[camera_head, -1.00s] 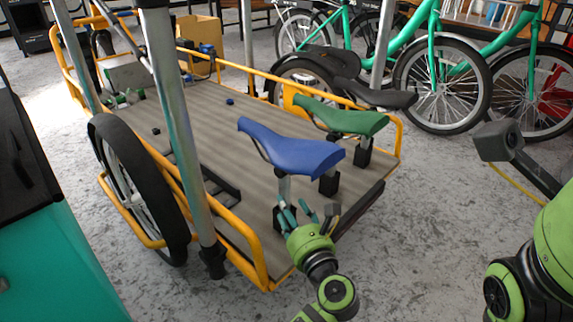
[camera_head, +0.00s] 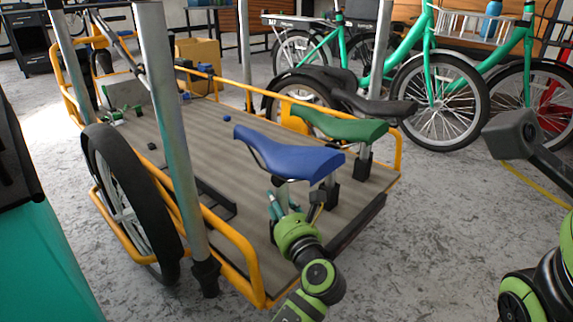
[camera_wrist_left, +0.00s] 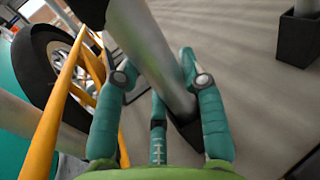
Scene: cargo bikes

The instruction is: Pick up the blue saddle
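The blue saddle (camera_head: 290,157) stands upright on a metal post at the near end of the cargo bike's wooden deck (camera_head: 190,150). My left gripper (camera_head: 293,204) is just below the saddle, at its post. In the left wrist view, the silver post (camera_wrist_left: 150,55) runs at a slant between the teal fingers of my left gripper (camera_wrist_left: 160,82). The fingers are spread, and I cannot tell whether any touches the post. The saddle's top is not clear in the wrist view.
A green saddle (camera_head: 338,124) and a black saddle (camera_head: 375,105) stand close behind the blue one. A silver upright pole (camera_head: 168,130) and a black wheel (camera_head: 130,200) are to the left. Yellow rails (camera_head: 235,230) edge the deck. Open floor lies at right.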

